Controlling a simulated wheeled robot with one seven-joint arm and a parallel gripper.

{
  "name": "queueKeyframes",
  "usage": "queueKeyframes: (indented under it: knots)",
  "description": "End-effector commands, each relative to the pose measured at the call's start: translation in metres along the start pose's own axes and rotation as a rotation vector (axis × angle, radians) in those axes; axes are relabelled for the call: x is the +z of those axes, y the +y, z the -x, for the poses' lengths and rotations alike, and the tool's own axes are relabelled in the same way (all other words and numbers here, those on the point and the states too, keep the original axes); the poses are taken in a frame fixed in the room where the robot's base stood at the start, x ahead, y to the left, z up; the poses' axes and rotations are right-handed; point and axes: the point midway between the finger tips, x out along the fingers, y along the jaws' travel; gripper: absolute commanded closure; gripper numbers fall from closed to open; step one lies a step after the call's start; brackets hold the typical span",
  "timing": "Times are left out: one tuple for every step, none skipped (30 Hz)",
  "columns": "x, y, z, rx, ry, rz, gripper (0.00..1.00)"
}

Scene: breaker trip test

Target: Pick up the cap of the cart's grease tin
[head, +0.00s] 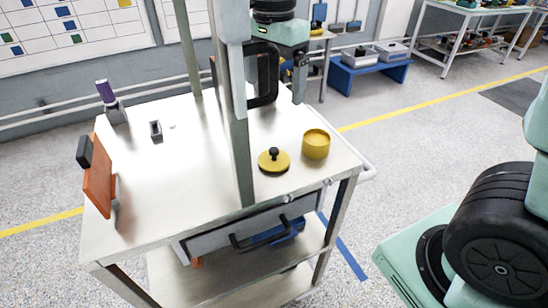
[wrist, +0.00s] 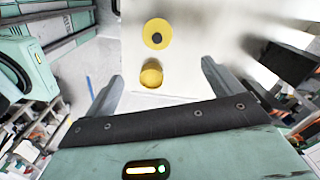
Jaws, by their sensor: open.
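The yellow cap (head: 273,160) lies flat on the cart's top, its round black knob facing up. The yellow grease tin (head: 316,144) stands upright just to its right, apart from it. In the wrist view the cap (wrist: 158,34) is beyond the fingertips, and the tin (wrist: 151,73) lies nearer, between the lines of the fingers. My gripper (wrist: 162,69) is open and empty, above the cart and clear of both. In the head view my gripper is partly hidden around the cart's front post.
The cart's top (head: 190,185) also holds an orange board (head: 99,177) with a black handle, a purple-topped item (head: 106,93) and a small dark block (head: 155,130). A metal post (head: 241,165) rises close left of the cap. The right rear top is clear.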

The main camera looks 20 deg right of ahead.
Motion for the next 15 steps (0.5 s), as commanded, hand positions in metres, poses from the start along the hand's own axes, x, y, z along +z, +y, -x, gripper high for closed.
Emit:
queueKeyframes:
  knots:
    - [0.001,0.001,-0.007,0.007,-0.001,-0.003,0.09]
    - [0.001,0.001,-0.012,0.007,-0.001,-0.003,0.09]
    - [0.001,0.002,-0.019,0.008,-0.001,-0.003,0.09]
    - [0.001,0.002,-0.026,0.01,-0.001,-0.003,0.09]
    - [0.001,0.002,-0.032,0.008,-0.001,-0.002,0.09]
    - [0.001,0.002,-0.041,0.008,-0.001,-0.002,0.09]
    - [0.001,0.002,-0.047,0.009,-0.001,-0.002,0.09]
    - [0.001,0.002,-0.053,0.008,-0.001,-0.002,0.09]
    - [0.001,0.002,-0.062,0.009,-0.001,-0.001,0.09]
    - [0.001,0.002,-0.068,0.008,-0.001,-0.001,0.09]
    - [0.001,0.002,-0.074,0.008,-0.001,-0.001,0.09]
    - [0.001,0.002,-0.083,0.009,-0.001,-0.001,0.09]
    - [0.001,0.002,-0.088,0.007,-0.001,-0.001,0.09]
    - [0.001,0.002,-0.093,0.007,-0.001,-0.001,0.09]
    - [0.001,0.002,-0.099,0.006,-0.001,0.0,0.09]
